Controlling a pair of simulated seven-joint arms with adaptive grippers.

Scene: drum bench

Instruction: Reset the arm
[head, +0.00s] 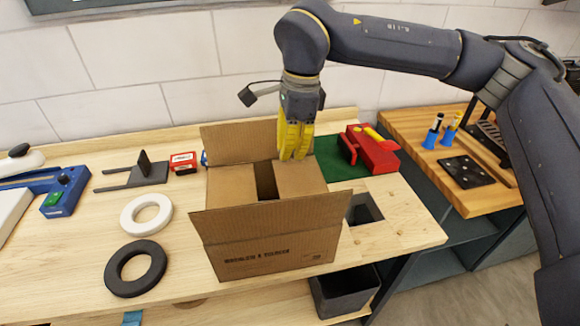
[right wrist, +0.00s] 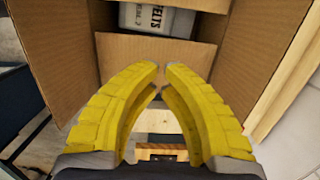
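My right arm comes in from the right in the head view and bends down over the bench. My right gripper (head: 293,148) points down above the back right part of an open cardboard box (head: 272,250). In the right wrist view its yellow fingertips (right wrist: 161,68) nearly meet, with nothing between them. The box's long flaps stand up and its short flaps lie inward, leaving a dark slot. The right wrist view shows a grey item with printed letters (right wrist: 158,18) inside the box. My left gripper is not in view.
A white ring (head: 131,224) and a black ring (head: 112,278) lie left of the box. A red device (head: 375,155) sits on a green mat behind right. A square hole (head: 363,210) and grey bin (head: 345,295) are at the right. A tiled wall stands behind.

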